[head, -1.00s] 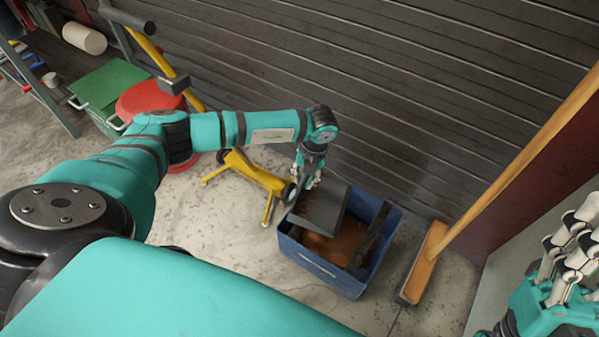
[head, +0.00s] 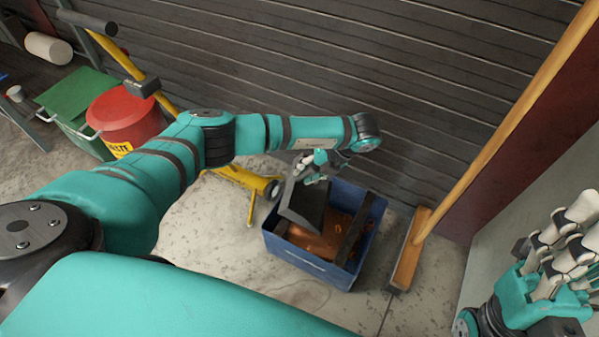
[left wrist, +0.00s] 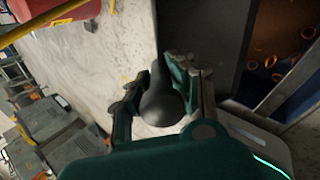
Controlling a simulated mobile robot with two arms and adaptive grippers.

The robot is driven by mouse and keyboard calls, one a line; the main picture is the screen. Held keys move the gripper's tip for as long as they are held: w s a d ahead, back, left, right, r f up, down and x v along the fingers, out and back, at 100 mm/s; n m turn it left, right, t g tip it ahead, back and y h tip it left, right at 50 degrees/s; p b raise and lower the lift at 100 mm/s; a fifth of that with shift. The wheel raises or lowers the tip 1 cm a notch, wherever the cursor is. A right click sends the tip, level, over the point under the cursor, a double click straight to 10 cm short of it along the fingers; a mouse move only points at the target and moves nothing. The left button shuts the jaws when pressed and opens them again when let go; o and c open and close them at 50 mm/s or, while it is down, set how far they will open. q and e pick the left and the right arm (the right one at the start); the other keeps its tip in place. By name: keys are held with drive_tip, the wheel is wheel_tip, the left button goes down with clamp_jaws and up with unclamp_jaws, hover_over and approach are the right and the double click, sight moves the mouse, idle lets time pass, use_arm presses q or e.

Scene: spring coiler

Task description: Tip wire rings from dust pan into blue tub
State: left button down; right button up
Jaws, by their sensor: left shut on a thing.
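The dark grey dust pan (head: 303,206) is tilted steeply over the left part of the blue tub (head: 312,267). My left gripper (head: 315,170) is shut on the pan's black handle (left wrist: 159,100), above the tub's back left. The pan's dark plate also shows in the left wrist view (left wrist: 203,35). Several orange-brown wire rings (left wrist: 270,60) show inside the tub in the left wrist view; in the head view the tub's inside looks orange-brown. I cannot see whether rings remain on the pan. My right gripper (head: 562,238) is at the right edge, away from the tub; its opening is unclear.
A dark bar lies across the tub's right side (head: 354,240). A broom (head: 410,255) stands just right of the tub, leaning on the wall. A yellow stand (head: 240,177), a red bin (head: 125,118) and a green-lidded bin (head: 78,98) are at left. Floor in front is clear.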

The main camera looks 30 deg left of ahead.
use_arm(q)
drive_tip(key=shift+w+d+r+y+b, duration=0.15)
drive_tip(key=shift+d+y+b, duration=0.2)
drive_tip(key=shift+d+b, duration=0.25)
drive_tip(key=shift+w+d+f+y+b, duration=0.15)
drive_tip(key=shift+d+y+b, duration=0.25)
drive_tip(key=shift+d, duration=0.2)
drive_tip(key=shift+d+r, duration=0.2)
drive_tip(key=shift+d, duration=0.05)
drive_tip(key=d, duration=0.1)
drive_tip(key=d+y, duration=0.2)
drive_tip(key=shift+w+r+g+y, duration=0.25)
drive_tip(key=shift+w+r+g, duration=0.05)
drive_tip(key=shift+w+g, duration=0.1)
idle(0.8)
